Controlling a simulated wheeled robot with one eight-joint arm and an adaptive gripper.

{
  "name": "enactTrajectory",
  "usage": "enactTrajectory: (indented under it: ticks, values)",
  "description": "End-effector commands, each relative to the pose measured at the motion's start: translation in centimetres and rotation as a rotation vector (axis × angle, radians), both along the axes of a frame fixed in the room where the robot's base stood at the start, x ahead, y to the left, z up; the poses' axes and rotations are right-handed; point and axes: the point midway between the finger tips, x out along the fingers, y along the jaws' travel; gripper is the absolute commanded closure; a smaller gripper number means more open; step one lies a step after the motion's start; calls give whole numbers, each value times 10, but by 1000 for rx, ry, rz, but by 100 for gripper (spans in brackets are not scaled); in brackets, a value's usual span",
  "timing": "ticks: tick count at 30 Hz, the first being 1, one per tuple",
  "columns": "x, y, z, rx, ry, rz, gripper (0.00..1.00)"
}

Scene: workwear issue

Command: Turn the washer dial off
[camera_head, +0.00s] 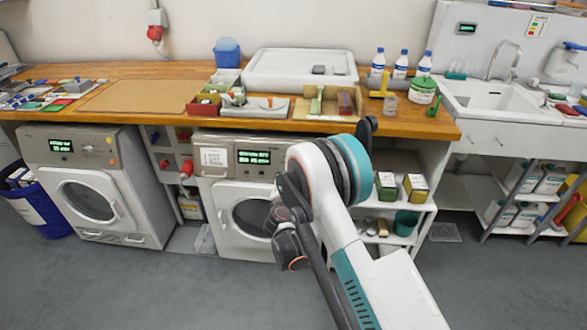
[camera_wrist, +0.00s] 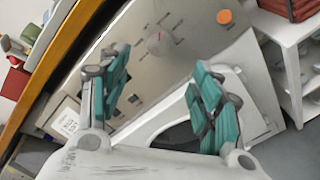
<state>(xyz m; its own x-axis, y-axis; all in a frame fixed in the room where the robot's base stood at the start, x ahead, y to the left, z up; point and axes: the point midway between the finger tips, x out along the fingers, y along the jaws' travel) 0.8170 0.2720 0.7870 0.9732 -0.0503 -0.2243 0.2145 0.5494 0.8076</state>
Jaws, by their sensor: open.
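The right washer (camera_head: 232,216) stands under the wooden counter, with a lit green display and a white label on its panel. My arm covers the right part of that panel, so its dial is hidden in the head view. In the wrist view a round grey dial (camera_wrist: 158,43) with a red mark sits on the washer panel, and an orange button (camera_wrist: 225,17) is up and right of it. My gripper (camera_wrist: 160,63) is open, its teal fingers spread to either side below the dial. The dial appears beyond the fingertips, apart from them.
A second washer (camera_head: 88,195) stands to the left, beside a blue bin (camera_head: 38,208). An open shelf (camera_head: 411,206) with boxes is right of my arm. The wooden counter (camera_head: 130,70) above holds trays and bottles. The grey floor in front is clear.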

Motion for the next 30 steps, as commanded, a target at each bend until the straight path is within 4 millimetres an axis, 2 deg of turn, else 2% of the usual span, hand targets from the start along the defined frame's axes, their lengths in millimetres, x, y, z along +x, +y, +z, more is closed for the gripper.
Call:
enactTrajectory:
  ticks: [12, 18, 24, 30]
  values:
    - [77, -5, -21, 2, 0, -2, 41]
    - [107, -7, -27, 3, 0, -2, 41]
    - [121, -7, -28, 3, 1, -1, 41]
    - [123, -7, -28, 2, 1, -1, 41]
